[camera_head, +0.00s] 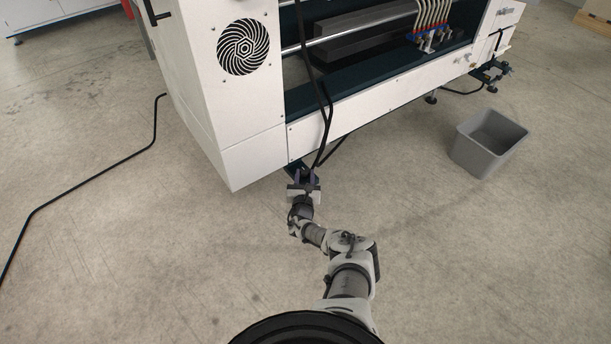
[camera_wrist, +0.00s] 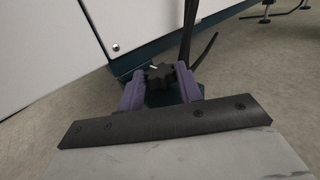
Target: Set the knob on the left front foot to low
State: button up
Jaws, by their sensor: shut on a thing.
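The knob (camera_wrist: 161,76) is black and lobed, with a small light mark near its top in the wrist view. It sits at the foot under the near corner of the white machine (camera_head: 240,145). My gripper (camera_wrist: 160,84) has its two purple fingers on either side of the knob, shut on it. In the head view my gripper (camera_head: 305,176) reaches the foot at the machine's lower edge. The knob itself is hidden there by the gripper. I cannot read any setting label near the knob.
Black cables (camera_head: 325,125) hang down the machine front close beside my gripper. A grey open bin (camera_head: 488,142) stands on the floor to the right. Another foot (camera_head: 492,73) shows at the machine's far right end. A black cable (camera_head: 75,187) lies on the floor at left. The floor around my arm is clear.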

jog(key=o, duration=1)
jog(key=shift+s+a+p, duration=0.15)
jog(key=shift+s+p, duration=1.05)
jog(key=shift+s, duration=1.1)
jog(key=shift+s+a+p, duration=0.15)
jog(key=shift+s+p, duration=1)
jog(key=shift+s, duration=1.15)
jog(key=shift+s+a+p, duration=0.15)
jog(key=shift+s+p, duration=1.05)
jog(key=shift+s, duration=1.1)
jog(key=shift+s, duration=0.1)
